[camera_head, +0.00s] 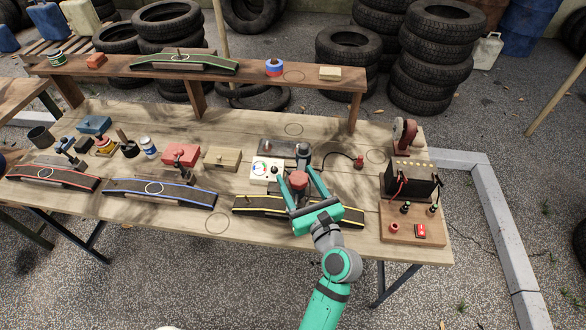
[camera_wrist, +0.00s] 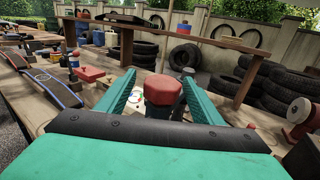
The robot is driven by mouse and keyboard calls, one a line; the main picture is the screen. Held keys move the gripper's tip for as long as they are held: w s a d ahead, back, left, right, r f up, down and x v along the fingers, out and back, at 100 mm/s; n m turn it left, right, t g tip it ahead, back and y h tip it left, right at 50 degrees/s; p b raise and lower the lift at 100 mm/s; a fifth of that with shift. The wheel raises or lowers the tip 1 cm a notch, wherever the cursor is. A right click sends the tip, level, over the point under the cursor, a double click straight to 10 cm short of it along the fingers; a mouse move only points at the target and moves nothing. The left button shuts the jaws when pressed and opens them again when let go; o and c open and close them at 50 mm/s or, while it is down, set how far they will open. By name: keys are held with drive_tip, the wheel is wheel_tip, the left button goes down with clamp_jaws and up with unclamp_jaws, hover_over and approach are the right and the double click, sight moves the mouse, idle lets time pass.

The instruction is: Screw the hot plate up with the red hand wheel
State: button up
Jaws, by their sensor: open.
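The red hand wheel (camera_head: 299,180) is a faceted red knob on a dark upright post, above the yellow-edged black strip (camera_head: 258,206) on the table. It also shows in the wrist view (camera_wrist: 162,88). My gripper (camera_head: 297,170) is open, with its two green fingers on either side of the wheel. In the wrist view the wheel stands between the fingers (camera_wrist: 160,78), and gaps seem to show beside it. I cannot tell whether either finger touches it. The hot plate is not clearly made out; the area under the wheel is largely hidden by my gripper.
A white dial box (camera_head: 266,170) stands close left of the wheel, and a dark flat plate (camera_head: 278,147) lies behind it. A wooden board with red switch (camera_head: 420,231) is at right. A raised shelf (camera_head: 205,76) crosses the back. Blue-edged (camera_head: 160,193) and red-edged strips (camera_head: 52,177) lie left.

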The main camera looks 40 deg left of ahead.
sight(296, 171)
drive_tip(key=shift+x, duration=2.1)
drive_tip(key=shift+w+d, duration=0.1)
drive_tip(key=shift+w, duration=0.05)
drive_tip(key=c, duration=1.1)
drive_tip(key=shift+w+d, duration=0.1)
